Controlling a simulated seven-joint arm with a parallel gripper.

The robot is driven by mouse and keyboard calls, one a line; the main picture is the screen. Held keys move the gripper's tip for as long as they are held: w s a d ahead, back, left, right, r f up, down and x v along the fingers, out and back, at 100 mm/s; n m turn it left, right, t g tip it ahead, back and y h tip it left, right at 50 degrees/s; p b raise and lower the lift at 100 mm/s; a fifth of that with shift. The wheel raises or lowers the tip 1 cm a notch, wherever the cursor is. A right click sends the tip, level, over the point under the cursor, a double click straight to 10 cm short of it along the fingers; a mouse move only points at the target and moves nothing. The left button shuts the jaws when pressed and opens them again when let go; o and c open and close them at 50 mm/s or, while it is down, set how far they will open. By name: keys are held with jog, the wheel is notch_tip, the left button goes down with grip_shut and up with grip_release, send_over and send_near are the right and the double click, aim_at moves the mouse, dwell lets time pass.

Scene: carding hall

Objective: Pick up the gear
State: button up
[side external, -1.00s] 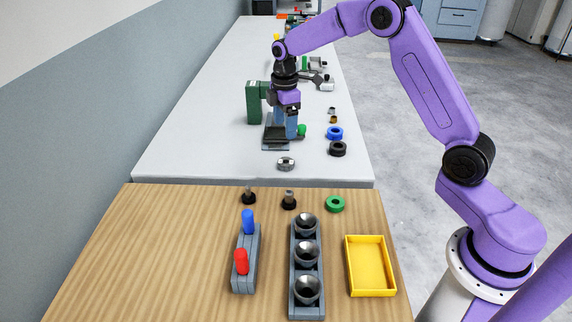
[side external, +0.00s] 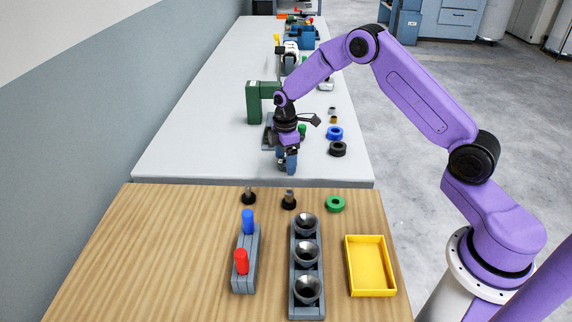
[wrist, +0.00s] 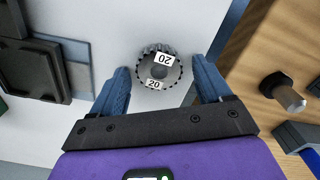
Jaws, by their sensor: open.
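The gear (wrist: 147,73) is a small grey toothed ring with white labels reading 20. It lies flat on the light grey table and shows between my two fingertips in the wrist view. My gripper (side external: 287,167) is open, with blue fingers pointing down near the front edge of the grey table. The fingers stand to either side of the gear in the wrist view, with gaps showing. I cannot tell whether the tips reach the table. In the side view the gear is hidden by my gripper.
A green press (side external: 254,103) stands behind my gripper. Blue (side external: 335,133) and black (side external: 338,149) rings lie to the right. The wooden table (side external: 150,250) in front holds a green ring (side external: 335,204), black-based pegs, a rack of cups and a yellow tray (side external: 370,293).

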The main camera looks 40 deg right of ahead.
jog(key=shift+f, duration=0.1)
jog(key=c, duration=1.2)
jog(key=shift+c, duration=0.2)
